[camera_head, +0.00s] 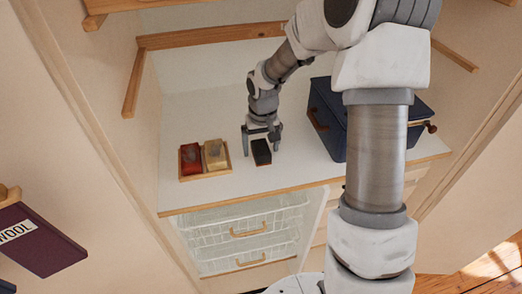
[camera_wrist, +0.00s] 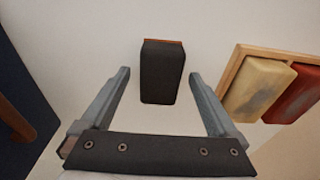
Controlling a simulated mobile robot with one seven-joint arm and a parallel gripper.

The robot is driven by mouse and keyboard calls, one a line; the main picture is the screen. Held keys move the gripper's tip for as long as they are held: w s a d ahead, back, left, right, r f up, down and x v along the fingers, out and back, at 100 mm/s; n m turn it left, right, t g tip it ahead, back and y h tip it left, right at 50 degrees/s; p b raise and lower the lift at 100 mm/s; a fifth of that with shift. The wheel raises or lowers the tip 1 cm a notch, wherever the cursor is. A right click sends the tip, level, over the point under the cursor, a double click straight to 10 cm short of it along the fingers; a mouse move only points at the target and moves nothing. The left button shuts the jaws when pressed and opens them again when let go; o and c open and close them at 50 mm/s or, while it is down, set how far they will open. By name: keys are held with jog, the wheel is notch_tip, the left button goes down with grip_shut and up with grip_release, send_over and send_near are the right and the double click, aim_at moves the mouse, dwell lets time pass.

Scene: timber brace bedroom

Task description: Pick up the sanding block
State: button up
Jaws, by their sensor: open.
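The sanding block (camera_head: 261,153) is a small dark block with a thin brown edge, lying on the white shelf top. It also shows in the wrist view (camera_wrist: 162,72), centred between and a little beyond my fingertips. My gripper (camera_head: 261,145) is open and empty, with one finger to each side of the block's line. In the wrist view my gripper's fingertips (camera_wrist: 162,73) stand apart, with pale surface visible between each finger and the block. I cannot tell the exact height of the fingers above the surface.
A wooden tray (camera_head: 205,178) with a red block (camera_head: 190,158) and a yellowish block (camera_head: 215,154) sits left of the sanding block. A dark blue box (camera_head: 330,122) stands to the right. White surface (camera_head: 215,105) is clear behind. Wire drawers (camera_head: 245,232) lie below the front edge.

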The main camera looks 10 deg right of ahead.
aim_at(262, 145)
jog(key=shift+f, duration=0.4)
jog(key=shift+c, duration=0.2)
grip_shut()
jog(key=shift+r, duration=0.15)
jog(key=r, duration=0.4)
jog(key=shift+d+r, duration=0.15)
jog(key=shift+d, duration=0.05)
jog(key=s+d+r, duration=0.6)
jog(key=d, duration=0.3)
jog(key=shift+s+r+b, duration=0.25)
jog(key=shift+s+b, duration=0.1)
jog(key=shift+b, duration=0.05)
jog(key=shift+d, duration=0.1)
